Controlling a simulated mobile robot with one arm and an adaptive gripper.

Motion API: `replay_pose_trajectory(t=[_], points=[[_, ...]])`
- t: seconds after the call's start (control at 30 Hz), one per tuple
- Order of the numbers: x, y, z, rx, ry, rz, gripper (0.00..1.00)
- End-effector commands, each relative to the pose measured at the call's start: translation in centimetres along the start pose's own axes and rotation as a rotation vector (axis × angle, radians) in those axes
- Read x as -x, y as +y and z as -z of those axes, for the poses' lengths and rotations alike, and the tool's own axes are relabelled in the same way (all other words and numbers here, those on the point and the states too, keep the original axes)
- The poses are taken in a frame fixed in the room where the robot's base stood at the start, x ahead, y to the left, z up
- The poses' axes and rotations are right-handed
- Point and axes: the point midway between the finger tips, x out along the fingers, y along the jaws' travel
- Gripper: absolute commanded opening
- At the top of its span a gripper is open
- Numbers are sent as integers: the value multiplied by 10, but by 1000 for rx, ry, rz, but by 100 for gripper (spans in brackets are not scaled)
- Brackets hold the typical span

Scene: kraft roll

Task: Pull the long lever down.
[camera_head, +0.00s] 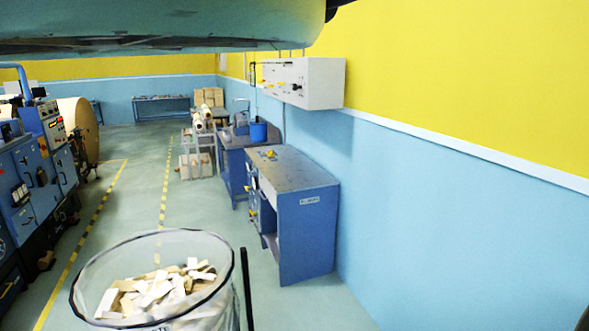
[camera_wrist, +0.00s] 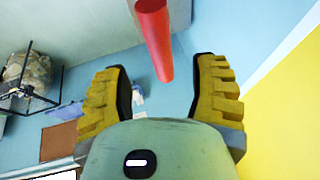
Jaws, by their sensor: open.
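A long red lever (camera_wrist: 154,38) shows in the wrist view. It comes in from the top edge, and its free end lies between my two yellow fingers with a gap on each side. My gripper (camera_wrist: 163,66) is open, and neither finger appears to touch the lever. In the head view I cannot make out the lever or my gripper.
A white wall box (camera_head: 321,83) hangs above a blue workbench (camera_head: 308,225). A bin of scraps (camera_head: 225,296) stands in front. Blue machinery (camera_head: 40,175) is at left.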

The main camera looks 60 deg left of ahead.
Motion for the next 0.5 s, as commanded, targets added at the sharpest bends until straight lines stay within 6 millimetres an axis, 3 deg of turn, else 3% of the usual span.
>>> replay_pose_trajectory(t=[0.5], points=[[-49, 0, 0, 0, -2, -3, 59]])
